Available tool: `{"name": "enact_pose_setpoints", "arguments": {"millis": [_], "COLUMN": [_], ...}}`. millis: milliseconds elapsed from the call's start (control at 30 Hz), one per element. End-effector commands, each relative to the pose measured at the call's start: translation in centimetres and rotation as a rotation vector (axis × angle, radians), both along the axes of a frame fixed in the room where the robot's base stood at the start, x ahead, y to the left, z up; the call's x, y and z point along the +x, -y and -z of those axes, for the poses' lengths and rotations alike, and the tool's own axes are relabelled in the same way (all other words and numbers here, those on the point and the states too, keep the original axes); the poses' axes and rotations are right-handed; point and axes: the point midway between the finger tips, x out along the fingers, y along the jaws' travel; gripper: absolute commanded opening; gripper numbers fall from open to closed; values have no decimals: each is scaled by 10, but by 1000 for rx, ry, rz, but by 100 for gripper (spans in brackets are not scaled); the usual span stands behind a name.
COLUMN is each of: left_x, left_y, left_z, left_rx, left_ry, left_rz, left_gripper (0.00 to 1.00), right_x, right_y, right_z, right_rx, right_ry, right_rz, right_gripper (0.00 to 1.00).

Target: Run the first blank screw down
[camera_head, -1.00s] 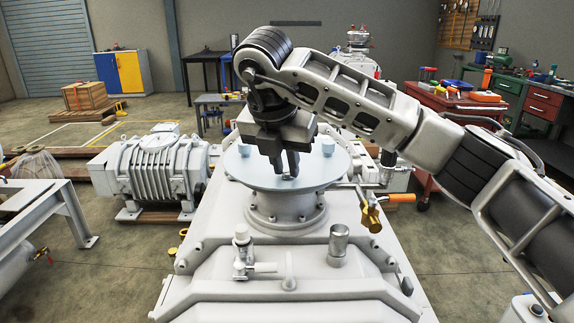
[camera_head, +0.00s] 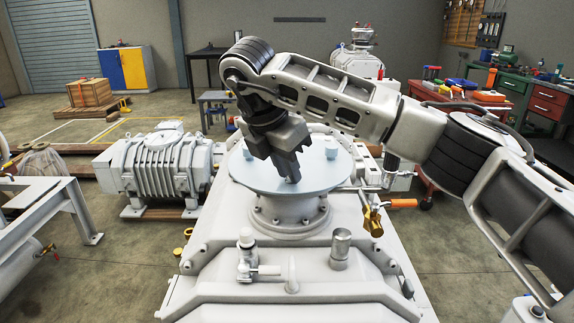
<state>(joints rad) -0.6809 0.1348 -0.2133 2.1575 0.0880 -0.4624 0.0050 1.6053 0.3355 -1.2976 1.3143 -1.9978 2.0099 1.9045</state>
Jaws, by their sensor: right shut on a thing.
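The pale blue round blank plate (camera_head: 250,175) lies flat on the flanged neck of the large light-grey vacuum machine (camera_head: 222,232). My right gripper (camera_head: 291,176) points down over the front middle of the plate, with its fingertips at the plate surface. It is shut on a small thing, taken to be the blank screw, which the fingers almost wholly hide. A pale blue screw head (camera_head: 331,147) stands at the plate's back right. My left gripper is out of view.
A small white valve (camera_head: 246,255) and a metal cup-like port (camera_head: 340,249) stand on the machine in front of the plate. A brass valve with an orange handle (camera_head: 402,203) is at the right. A grey pump (camera_head: 160,172) stands at the left.

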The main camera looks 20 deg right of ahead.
Motion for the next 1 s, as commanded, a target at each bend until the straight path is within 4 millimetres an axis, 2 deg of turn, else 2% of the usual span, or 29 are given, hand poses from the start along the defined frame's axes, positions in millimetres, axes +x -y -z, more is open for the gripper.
{"name": "enact_pose_setpoints", "arguments": {"millis": [200, 233, 300, 667, 767, 1000], "left_x": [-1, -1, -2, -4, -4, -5], "left_y": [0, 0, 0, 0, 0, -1], "left_z": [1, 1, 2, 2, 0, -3], "left_rx": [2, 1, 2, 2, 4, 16], "left_ry": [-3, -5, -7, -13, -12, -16], "left_rz": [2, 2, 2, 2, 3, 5], "left_gripper": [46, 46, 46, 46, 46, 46], "right_x": [1, 1, 1, 0, -3, -13], "right_y": [0, 0, 0, -2, -6, -24], "right_z": [-3, -3, -2, -6, -20, -72], "right_rx": [0, 0, -1, -1, -1, -2], "right_ry": [8, 8, 7, 4, 6, 10], "right_rz": [1, 0, 1, -1, -2, 0], "right_gripper": [0, 25, 39, 39, 39, 39]}}
